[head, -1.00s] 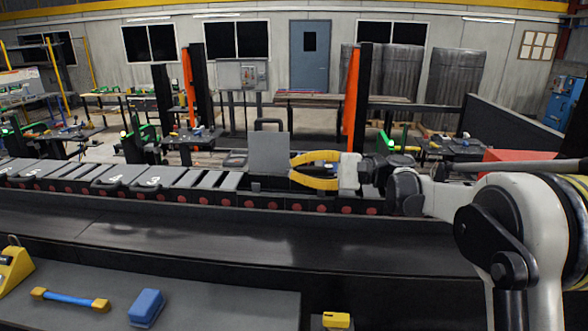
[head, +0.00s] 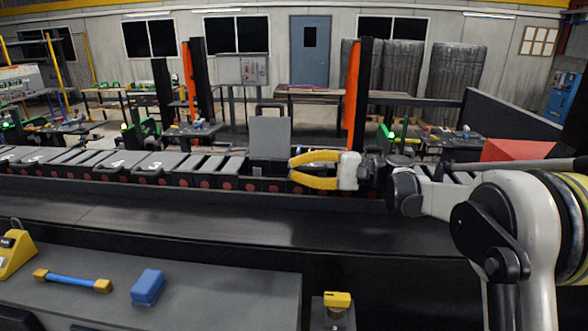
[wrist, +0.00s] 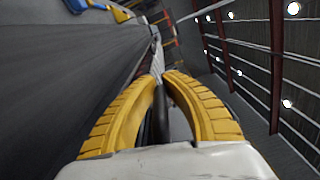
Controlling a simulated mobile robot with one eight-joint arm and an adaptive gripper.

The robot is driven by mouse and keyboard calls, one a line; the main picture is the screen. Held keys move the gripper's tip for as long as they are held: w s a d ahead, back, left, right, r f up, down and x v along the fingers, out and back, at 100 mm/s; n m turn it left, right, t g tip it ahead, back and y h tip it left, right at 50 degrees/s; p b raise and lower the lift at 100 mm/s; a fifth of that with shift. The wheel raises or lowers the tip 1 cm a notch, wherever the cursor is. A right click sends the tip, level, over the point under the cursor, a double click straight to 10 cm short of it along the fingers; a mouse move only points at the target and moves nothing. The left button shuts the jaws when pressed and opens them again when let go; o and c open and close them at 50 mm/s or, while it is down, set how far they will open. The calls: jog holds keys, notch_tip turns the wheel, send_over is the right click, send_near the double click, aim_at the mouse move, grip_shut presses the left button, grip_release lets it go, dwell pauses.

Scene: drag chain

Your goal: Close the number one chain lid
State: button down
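One grey chain lid (head: 270,138) stands upright on the drag chain (head: 232,183) in the middle of the head view, with a dark handle loop at its top. No number shows on the face turned to me. My gripper (head: 291,170) has yellow fingers pointing left, just right of the lid's lower edge. The fingertips look slightly apart, with no lid held between them. I cannot tell whether they touch the lid. In the wrist view the gripper (wrist: 162,76) has a dark strip between its fingers.
Closed lids numbered 3 (head: 155,166) and 4 lie flat to the left. A dark ledge (head: 200,228) runs in front of the chain. A blue block (head: 147,287) and a blue-and-yellow tool (head: 72,281) lie on the near table. A red block (head: 517,151) is at the right.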

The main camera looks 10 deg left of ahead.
jog(key=c, duration=1.4)
grip_release()
jog(key=shift+w+d, duration=0.1)
jog(key=shift+d, duration=0.1)
jog(key=shift+c, duration=0.2)
jog(key=shift+d, duration=0.1)
jog(key=d, duration=1.2)
jog(key=shift+a, duration=0.1)
